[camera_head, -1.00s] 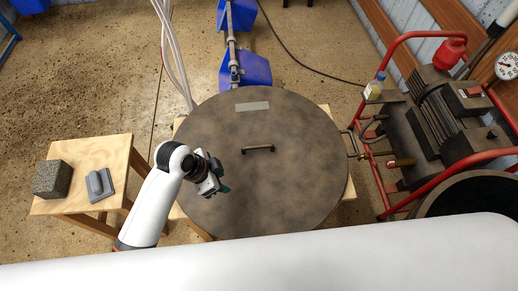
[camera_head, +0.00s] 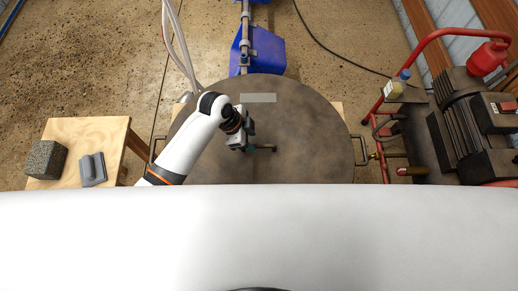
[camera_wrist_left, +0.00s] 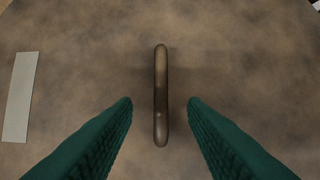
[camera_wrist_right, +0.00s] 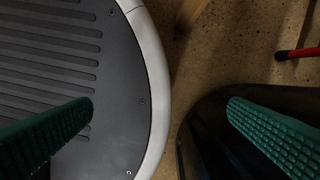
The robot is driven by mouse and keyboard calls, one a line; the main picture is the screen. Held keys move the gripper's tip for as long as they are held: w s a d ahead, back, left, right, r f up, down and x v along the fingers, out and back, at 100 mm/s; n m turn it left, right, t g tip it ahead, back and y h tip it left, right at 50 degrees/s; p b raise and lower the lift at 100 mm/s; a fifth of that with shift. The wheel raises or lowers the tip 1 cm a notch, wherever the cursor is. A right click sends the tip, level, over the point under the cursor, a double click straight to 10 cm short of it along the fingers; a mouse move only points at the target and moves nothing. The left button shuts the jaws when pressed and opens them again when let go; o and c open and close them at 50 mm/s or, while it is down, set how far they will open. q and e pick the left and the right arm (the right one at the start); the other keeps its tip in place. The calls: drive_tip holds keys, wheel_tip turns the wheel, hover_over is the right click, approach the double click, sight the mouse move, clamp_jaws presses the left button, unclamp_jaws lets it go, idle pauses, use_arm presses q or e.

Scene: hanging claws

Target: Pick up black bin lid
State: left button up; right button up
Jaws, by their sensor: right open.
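The lid (camera_head: 310,130) is a large round, dark brownish-black disc lying flat on a wooden support in the head view. A bar handle (camera_wrist_left: 160,90) stands at its middle, and a pale label (camera_head: 258,98) sits near its far edge. My left gripper (camera_head: 250,134) is above the lid at the handle. In the left wrist view, its green fingers (camera_wrist_left: 159,102) are open, one on each side of the handle with gaps. My right gripper (camera_wrist_right: 160,106) is open and empty in the right wrist view; the head view does not show it.
A wooden table (camera_head: 105,135) at the left holds a grey block (camera_head: 46,160) and a grey float-like tool (camera_head: 92,169). A red-framed machine (camera_head: 455,140) stands at the right. Blue scoops (camera_head: 262,52) hang behind the lid. A dark round container (camera_wrist_right: 205,115) lies beneath my right gripper.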

sight(258, 145)
use_arm(q)
drive_tip(key=shift+d+f, duration=0.2)
drive_tip(key=shift+f, duration=0.15)
drive_tip(key=shift+d+f, duration=0.1)
drive_tip(key=shift+f, duration=0.2)
drive_tip(key=x, duration=0.3)
drive_tip(key=shift+d+f, duration=0.15)
drive_tip(key=shift+d, duration=0.15)
drive_tip(key=shift+d+f, duration=0.2)
drive_tip(key=shift+f, duration=0.3)
use_arm(e)
drive_tip(key=shift+w+d+f, duration=0.15)
drive_tip(key=shift+w+f, duration=0.1)
drive_tip(key=shift+w, duration=0.55)
use_arm(q)
drive_tip(key=c, duration=0.8)
drive_tip(key=shift+r, duration=0.15)
clamp_jaws()
use_arm(e)
drive_tip(key=shift+s, duration=0.15)
